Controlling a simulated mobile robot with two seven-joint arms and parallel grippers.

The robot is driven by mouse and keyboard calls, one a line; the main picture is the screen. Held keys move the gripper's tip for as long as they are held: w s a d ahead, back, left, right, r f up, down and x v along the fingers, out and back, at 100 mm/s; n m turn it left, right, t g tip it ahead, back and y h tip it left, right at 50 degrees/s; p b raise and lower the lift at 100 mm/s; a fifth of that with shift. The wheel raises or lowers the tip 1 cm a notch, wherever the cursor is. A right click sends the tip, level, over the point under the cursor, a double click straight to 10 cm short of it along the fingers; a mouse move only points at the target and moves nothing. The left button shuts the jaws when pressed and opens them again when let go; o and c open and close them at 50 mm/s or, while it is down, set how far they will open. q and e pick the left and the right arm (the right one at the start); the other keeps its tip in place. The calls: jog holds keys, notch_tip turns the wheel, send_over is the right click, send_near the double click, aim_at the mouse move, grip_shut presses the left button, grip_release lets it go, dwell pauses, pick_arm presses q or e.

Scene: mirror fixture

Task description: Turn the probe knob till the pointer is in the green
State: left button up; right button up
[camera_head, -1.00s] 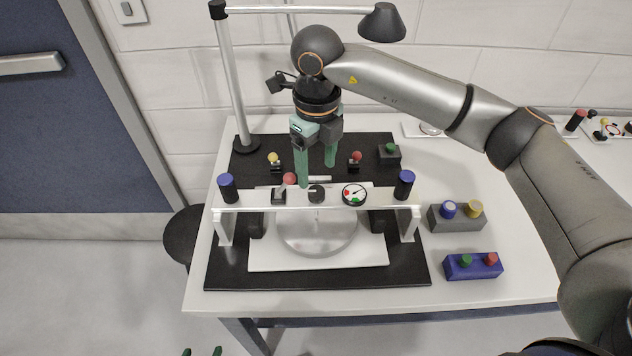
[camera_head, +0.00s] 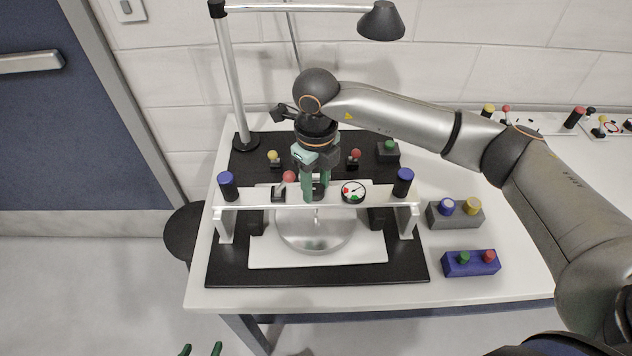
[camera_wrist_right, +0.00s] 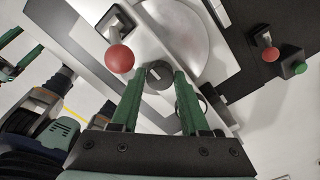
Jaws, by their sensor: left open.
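The dark round probe knob (camera_wrist_right: 158,76) sits on the white bridge bar (camera_head: 258,198), with a pale line across its top. My right gripper (camera_head: 317,198) points down with one finger on each side of the knob; in the wrist view its fingertips (camera_wrist_right: 159,78) flank it closely. I cannot tell whether they touch it. The gauge (camera_head: 354,192) right of the knob has a white face, a red mark at the left and a green mark at the bottom. Its pointer tilts to the upper right, outside the green. My left gripper (camera_head: 201,350) is open and empty at the bottom edge.
A red-ball lever (camera_wrist_right: 119,58) stands close left of the knob. Blue-topped posts (camera_head: 228,187) flank the bar. The mirror disc (camera_head: 313,232) lies below it. A lamp (camera_head: 381,20) hangs behind. Grey (camera_head: 455,216) and blue (camera_head: 471,264) button boxes stand at the right.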

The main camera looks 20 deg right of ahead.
grip_shut()
jog(key=shift+m, duration=0.3)
jog(key=m+b, duration=0.1)
jog(key=m, duration=0.2)
jog(key=shift+m, duration=0.3)
jog(key=m+b, duration=0.1)
jog(key=m, duration=0.4)
jog(key=shift+m, duration=0.3)
dwell(0.4)
jog(key=shift+o, duration=2.4)
grip_release()
jog(key=shift+b, duration=0.3)
